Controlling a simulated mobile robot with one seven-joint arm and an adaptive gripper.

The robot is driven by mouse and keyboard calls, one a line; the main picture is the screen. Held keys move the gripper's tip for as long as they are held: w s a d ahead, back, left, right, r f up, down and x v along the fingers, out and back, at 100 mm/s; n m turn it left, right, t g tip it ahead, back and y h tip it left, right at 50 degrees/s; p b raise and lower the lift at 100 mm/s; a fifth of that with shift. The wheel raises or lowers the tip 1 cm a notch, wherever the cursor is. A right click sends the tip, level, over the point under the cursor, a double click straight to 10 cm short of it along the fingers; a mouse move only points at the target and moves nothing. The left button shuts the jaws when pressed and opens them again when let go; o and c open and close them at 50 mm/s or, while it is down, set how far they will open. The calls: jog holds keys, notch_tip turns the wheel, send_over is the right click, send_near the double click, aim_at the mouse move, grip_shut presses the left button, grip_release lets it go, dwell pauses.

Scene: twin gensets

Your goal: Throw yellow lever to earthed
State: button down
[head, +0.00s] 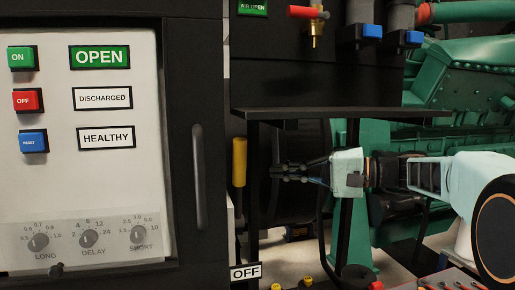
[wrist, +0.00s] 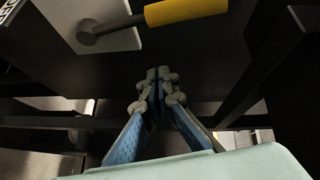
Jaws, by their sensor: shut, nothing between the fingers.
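The yellow lever (head: 239,162) stands upright in the head view, just right of the black panel cabinet. A white sign reading OFF (head: 246,272) is below it. In the wrist view the lever's yellow grip (wrist: 186,11) lies across the top, on a dark shaft that runs to a round pivot (wrist: 87,32) on a pale plate. My gripper (head: 277,173) is right of the lever in the head view, pointing left, with a gap between them. In the wrist view its fingertips (wrist: 158,75) are together and empty, below the yellow grip and apart from it.
The panel (head: 85,180) at left has ON, OFF and RESET buttons and signs reading OPEN, DISCHARGED and HEALTHY. A black handle (head: 198,175) is on its edge. A dark shelf (head: 340,113) on posts is above my gripper. A green engine (head: 460,95) stands behind.

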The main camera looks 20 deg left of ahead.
aim_at(238, 183)
jog(key=d+r+y, duration=0.1)
jog(key=d+r+g+y, duration=0.1)
jog(key=r, duration=0.1)
jog(key=shift+s+d+n+g+p, duration=0.15)
jog(key=shift+d+n+g+p, duration=0.05)
jog(key=shift+n+g+p, duration=0.15)
jog(key=a+r+p, duration=0.1)
jog(key=a+p, duration=0.1)
jog(key=a, duration=0.8)
jog(key=shift+s+d+f, duration=0.15)
jog(key=shift+s+d, duration=0.1)
jog(key=shift+s, duration=0.4)
jog(key=shift+s+d+f, duration=0.1)
jog(key=shift+s+d, duration=0.15)
jog(key=shift+s, duration=0.4)
jog(key=shift+s+d+f, duration=0.15)
jog(key=shift+s+d, duration=0.1)
jog(key=shift+s, duration=0.4)
jog(key=shift+s+f+b, duration=0.1)
jog(key=shift+f+b, duration=0.1)
jog(key=shift+b, duration=0.4)
